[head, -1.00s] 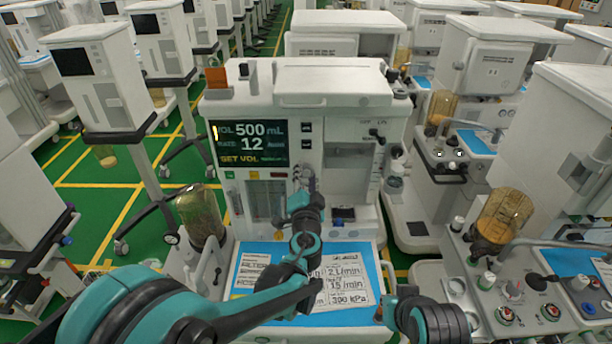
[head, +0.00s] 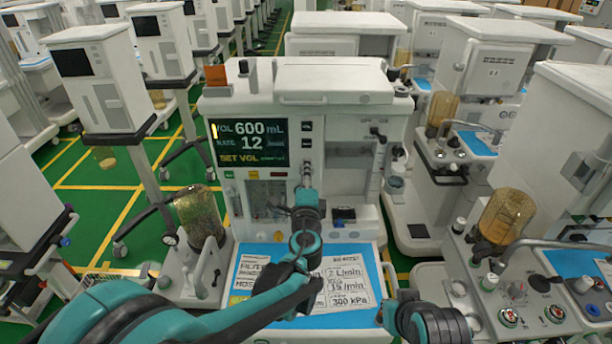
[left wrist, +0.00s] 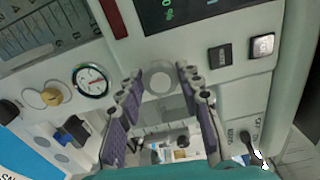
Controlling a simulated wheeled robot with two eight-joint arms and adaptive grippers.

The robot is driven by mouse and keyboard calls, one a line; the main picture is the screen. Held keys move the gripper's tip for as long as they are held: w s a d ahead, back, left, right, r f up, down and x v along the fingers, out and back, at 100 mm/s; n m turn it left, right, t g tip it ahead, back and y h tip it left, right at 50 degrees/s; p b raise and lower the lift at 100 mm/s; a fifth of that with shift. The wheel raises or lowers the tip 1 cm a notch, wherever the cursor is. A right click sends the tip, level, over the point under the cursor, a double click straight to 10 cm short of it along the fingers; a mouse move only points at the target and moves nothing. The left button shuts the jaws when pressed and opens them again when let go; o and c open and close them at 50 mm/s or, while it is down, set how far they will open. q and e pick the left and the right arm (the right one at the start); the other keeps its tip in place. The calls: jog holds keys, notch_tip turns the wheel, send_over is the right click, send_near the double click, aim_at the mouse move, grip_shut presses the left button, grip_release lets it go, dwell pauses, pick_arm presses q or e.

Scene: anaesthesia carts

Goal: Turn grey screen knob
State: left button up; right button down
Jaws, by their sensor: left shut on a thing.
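The grey screen knob (left wrist: 160,78) is a round, pale knob on the front panel, below the screen, and shows between the fingertips in the left wrist view. My left gripper (left wrist: 161,82) is shut on it, with one purple-padded finger on each side. In the head view my left gripper (head: 305,177) reaches up to the panel just below the screen's right corner, and its fingers hide most of the knob. The screen (head: 248,143) reads VOL 600 mL, RATE 12, SET VOL. Part of my right arm shows at the bottom, but its fingers do not.
A blue-edged work surface with printed cards (head: 345,285) lies below my left arm. A pressure gauge (left wrist: 90,80) and two dark buttons (left wrist: 220,56) flank the knob. An amber canister (head: 200,215) stands at left. Other carts crowd the right side.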

pick_arm(q)
jog(key=shift+m, duration=0.9)
jog(key=o, duration=1.1)
jog(key=shift+o, duration=0.2)
jog(key=s, duration=1.2)
